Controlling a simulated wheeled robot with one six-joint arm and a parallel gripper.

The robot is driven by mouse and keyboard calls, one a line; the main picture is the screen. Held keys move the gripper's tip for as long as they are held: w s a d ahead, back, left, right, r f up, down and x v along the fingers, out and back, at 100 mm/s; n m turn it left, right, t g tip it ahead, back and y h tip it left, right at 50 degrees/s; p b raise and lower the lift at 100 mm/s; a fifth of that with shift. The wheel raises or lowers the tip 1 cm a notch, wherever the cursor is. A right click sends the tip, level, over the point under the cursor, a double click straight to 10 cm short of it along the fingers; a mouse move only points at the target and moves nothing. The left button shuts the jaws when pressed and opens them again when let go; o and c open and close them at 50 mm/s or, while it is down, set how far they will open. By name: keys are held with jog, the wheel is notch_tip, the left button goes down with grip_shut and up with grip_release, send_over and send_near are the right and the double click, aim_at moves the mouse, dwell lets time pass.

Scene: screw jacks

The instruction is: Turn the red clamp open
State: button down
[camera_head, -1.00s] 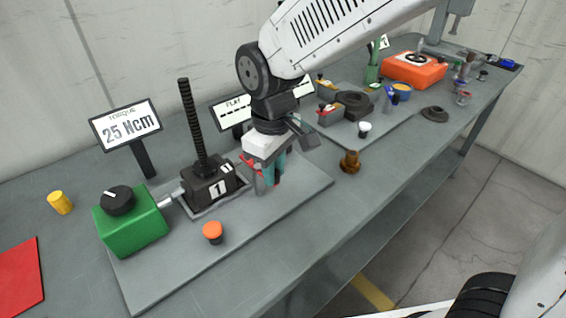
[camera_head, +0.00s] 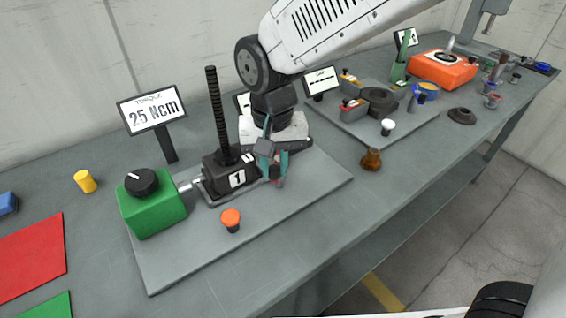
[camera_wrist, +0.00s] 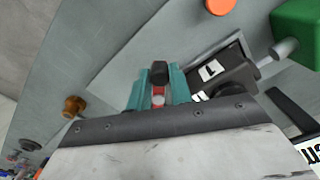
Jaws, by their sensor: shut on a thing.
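The red clamp shows in the wrist view as a small red piece (camera_wrist: 158,91) with a dark end, between the teal fingers of my gripper (camera_wrist: 160,82). In the head view my gripper (camera_head: 271,163) points down beside the right end of the black screw jack marked 1 (camera_head: 232,172), and its fingers hide most of the clamp. My gripper is shut on the clamp. I cannot tell the clamp's turn angle. The jack's tall threaded screw stands upright.
A green box with a black knob (camera_head: 154,208) joins the jack's left side. An orange-topped button (camera_head: 231,220) stands in front on the grey plate (camera_head: 180,262). A sign reading 25 Ncm (camera_head: 152,114) stands behind. A brown knob (camera_head: 371,159) lies right on open table.

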jog(key=shift+w+a+r+m, duration=0.15)
jog(key=shift+a+m, duration=0.05)
jog(key=shift+m, duration=0.1)
dwell(0.4)
jog(key=c, duration=1.3)
grip_release()
jog(key=shift+o, duration=0.2)
notch_tip(320, 180, up, 8)
jog(key=shift+f, duration=0.2)
